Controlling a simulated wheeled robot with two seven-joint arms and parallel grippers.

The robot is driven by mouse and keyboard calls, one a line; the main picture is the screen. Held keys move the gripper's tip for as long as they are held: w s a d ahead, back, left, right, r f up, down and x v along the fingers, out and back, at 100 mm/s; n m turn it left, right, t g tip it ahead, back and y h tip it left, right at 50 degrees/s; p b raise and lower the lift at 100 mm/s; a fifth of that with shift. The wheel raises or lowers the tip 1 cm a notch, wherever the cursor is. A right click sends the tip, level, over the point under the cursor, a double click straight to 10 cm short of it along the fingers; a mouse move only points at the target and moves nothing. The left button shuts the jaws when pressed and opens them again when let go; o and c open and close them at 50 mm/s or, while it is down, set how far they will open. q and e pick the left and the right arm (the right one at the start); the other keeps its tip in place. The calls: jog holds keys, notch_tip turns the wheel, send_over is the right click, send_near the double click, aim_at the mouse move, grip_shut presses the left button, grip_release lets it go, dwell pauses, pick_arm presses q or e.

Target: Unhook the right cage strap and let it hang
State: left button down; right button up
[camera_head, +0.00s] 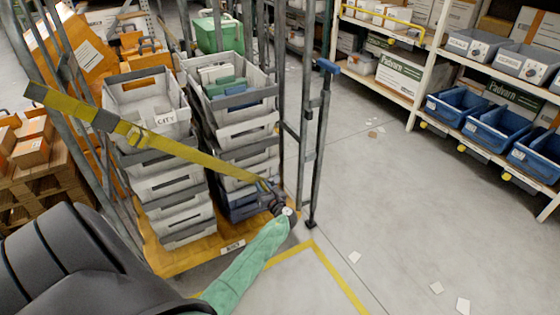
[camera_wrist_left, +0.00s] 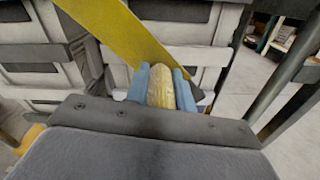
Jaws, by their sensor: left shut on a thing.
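The yellow cage strap (camera_head: 170,145) runs taut from the cage's upper left down across the front of the stacked crates to my left gripper (camera_head: 267,190), beside the right post. It also shows as a wide yellow band in the left wrist view (camera_wrist_left: 112,38). There, the blue fingers of my left gripper (camera_wrist_left: 161,90) are closed on a yellowish piece (camera_wrist_left: 160,86) at the strap's lower end. The hook itself and the point where it meets the cage are hidden, so I cannot tell whether it is attached. My right gripper is not in view.
The cage's upright post (camera_head: 322,130) stands just right of my left gripper. Grey crates (camera_head: 170,190) are stacked inside on an orange base (camera_head: 165,258). Open grey floor (camera_head: 400,210) lies to the right, before shelving with blue bins (camera_head: 478,122).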

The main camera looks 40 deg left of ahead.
pick_arm(q)
jog(key=s+a+f+m, duration=0.2)
jog(key=s+a+f, duration=0.2)
jog(key=s+f, duration=0.55)
jog(key=s+a+f+m, duration=0.2)
jog(key=s+a+f, duration=0.4)
jog(key=s, duration=0.6)
jog(key=s+a+f+m, duration=0.1)
jog(key=s+a+f, duration=0.1)
jog(key=s, duration=0.5)
jog(key=s+a+f+m, duration=0.1)
jog(key=s+a+f, duration=0.2)
jog(key=s, duration=0.4)
jog(key=s+a+f+m, duration=0.1)
jog(key=s+a+f, duration=0.1)
jog(key=s, duration=0.5)
jog(key=shift+s+a+f+m, duration=0.2)
jog(key=shift+s+a+m, duration=0.1)
jog(key=shift+a, duration=0.15)
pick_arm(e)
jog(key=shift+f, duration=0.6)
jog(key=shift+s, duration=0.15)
